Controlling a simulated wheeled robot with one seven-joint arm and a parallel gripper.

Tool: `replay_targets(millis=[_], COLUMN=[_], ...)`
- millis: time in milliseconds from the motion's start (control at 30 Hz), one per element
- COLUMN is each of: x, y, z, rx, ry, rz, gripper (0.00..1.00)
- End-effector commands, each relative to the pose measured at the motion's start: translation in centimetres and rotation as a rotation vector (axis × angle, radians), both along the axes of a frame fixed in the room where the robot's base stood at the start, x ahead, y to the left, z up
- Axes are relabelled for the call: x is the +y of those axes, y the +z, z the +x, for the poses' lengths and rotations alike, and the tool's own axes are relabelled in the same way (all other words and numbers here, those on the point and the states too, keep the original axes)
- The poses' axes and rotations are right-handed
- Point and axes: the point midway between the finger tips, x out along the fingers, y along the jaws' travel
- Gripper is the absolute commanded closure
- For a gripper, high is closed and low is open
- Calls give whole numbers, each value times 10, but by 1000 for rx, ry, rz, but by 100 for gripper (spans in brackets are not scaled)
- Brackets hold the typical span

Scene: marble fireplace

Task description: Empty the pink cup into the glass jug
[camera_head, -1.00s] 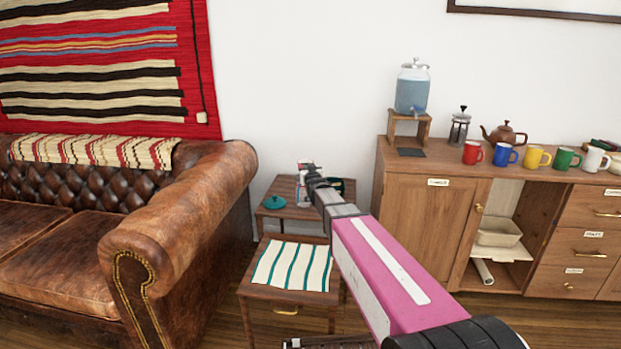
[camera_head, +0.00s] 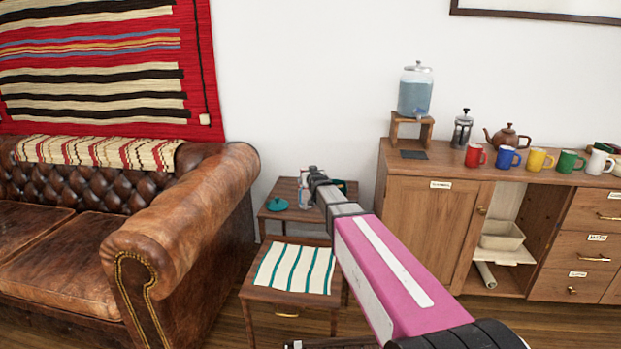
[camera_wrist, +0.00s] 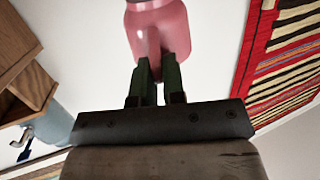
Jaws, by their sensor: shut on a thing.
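My gripper (camera_wrist: 157,70) is shut on the pink cup (camera_wrist: 155,28) in the wrist view. Its green fingers press against the cup's near side, and the cup's far end runs out of the picture at the top. What is inside the cup cannot be seen. In the head view my gripper end (camera_head: 315,178) is over the back side table, and the cup cannot be made out there. I cannot pick out a glass jug for certain; a glass dispenser (camera_head: 415,95) with bluish contents stands on a wooden stand on the cabinet.
The back side table (camera_head: 278,187) holds a teal lid-like thing (camera_head: 278,204), a pale bottle-like thing (camera_head: 304,192) and a dark green thing partly behind my arm. A nearer table bears a striped cloth (camera_head: 293,268). The cabinet (camera_head: 425,225) carries a French press, teapot and several mugs.

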Motion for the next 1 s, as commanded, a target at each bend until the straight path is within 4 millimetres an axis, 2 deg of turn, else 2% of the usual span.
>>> replay_targets(millis=[400,700,967,1000], x=[1,3,6,5], y=[22,36,43,41], z=[7,21,37,34], rx=[239,475,696,709], ry=[2,2,2,2], rz=[-37,-73,-106,-108], gripper=[100,100,100,100])
